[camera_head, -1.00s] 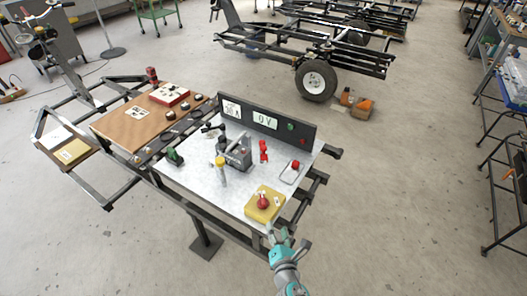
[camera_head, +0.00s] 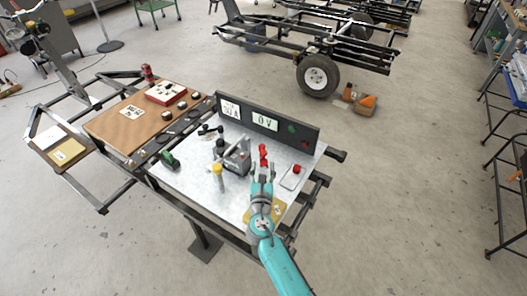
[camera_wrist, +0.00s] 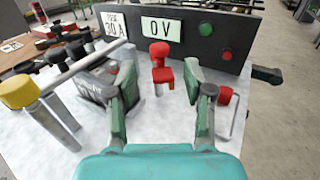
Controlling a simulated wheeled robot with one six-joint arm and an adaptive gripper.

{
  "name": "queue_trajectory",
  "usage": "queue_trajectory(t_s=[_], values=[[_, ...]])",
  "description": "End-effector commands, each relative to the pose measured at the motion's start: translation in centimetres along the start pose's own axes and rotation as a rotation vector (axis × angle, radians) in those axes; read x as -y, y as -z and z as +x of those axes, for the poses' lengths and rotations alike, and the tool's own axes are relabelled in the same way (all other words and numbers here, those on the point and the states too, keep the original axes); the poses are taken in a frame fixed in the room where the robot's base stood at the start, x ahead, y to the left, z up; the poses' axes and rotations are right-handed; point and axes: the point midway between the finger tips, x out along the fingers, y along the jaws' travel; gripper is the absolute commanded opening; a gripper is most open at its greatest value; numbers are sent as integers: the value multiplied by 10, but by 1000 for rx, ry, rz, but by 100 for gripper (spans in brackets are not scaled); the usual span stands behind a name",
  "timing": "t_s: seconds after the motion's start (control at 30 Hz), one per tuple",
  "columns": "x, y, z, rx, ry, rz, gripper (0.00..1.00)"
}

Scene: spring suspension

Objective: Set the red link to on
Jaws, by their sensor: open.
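An upright red piece (camera_head: 263,154), which looks like the red link, stands on the grey bench top in front of the black panel. In the wrist view the red piece (camera_wrist: 162,70) has a separate upper block and a wider lower part, and it appears between my fingers, ahead of them. My gripper (camera_head: 262,175) is open and empty, on the near side of the red piece; no contact shows. My gripper's two fingers (camera_wrist: 160,85) are spread apart in the wrist view. Whether the link is on or off I cannot tell.
The black panel (camera_head: 268,118) behind has a display reading 0 V and green and red buttons. A red knob with a wire loop (camera_head: 297,169) is to the right. A grey clamp device (camera_head: 237,157) and a yellow-capped post (camera_head: 217,172) are to the left.

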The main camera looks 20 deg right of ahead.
Motion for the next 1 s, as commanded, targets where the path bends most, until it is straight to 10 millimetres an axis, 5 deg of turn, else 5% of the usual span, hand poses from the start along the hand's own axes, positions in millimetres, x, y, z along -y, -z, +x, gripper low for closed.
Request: queue_trajectory(t_s=[0.4,0.87,1.0], values=[[0,0,67,-1,0,1,52],[0,0,80,-1,-1,2,52],[0,0,80,-1,-1,2,24]])
